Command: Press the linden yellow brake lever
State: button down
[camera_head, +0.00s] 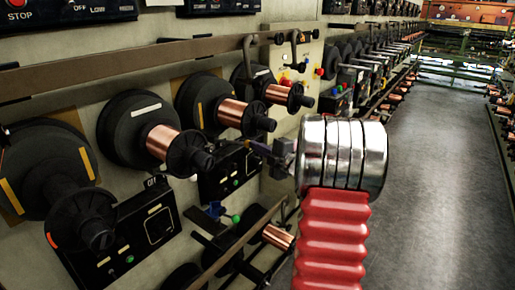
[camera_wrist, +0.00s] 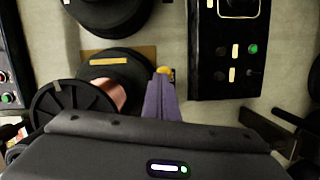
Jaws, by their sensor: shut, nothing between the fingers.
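A small yellow knob (camera_wrist: 167,72), seemingly the linden yellow brake lever, shows in the wrist view right at the tips of my purple fingers. The fingers hide part of it, and its stem is not visible. My gripper (camera_wrist: 161,76) is shut and empty, pointing at the machine wall. I cannot tell whether the tips touch the knob or stop just short of it. In the head view my gripper (camera_head: 251,143) reaches left towards the wall, beside a copper spool (camera_head: 236,116). The lever is too small there to make out clearly.
A black control box (camera_wrist: 229,50) with a green button is right of the fingers in the wrist view. A copper spool (camera_wrist: 104,88) on a black flange is close on the left. In the head view, a rail (camera_head: 130,62) runs above the spools, and the aisle floor (camera_head: 430,180) is clear.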

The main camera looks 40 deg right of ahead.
jog(key=s+d+r, duration=0.1)
jog(key=s+d, duration=0.2)
jog(key=s, duration=0.8)
jog(key=shift+d, duration=0.25)
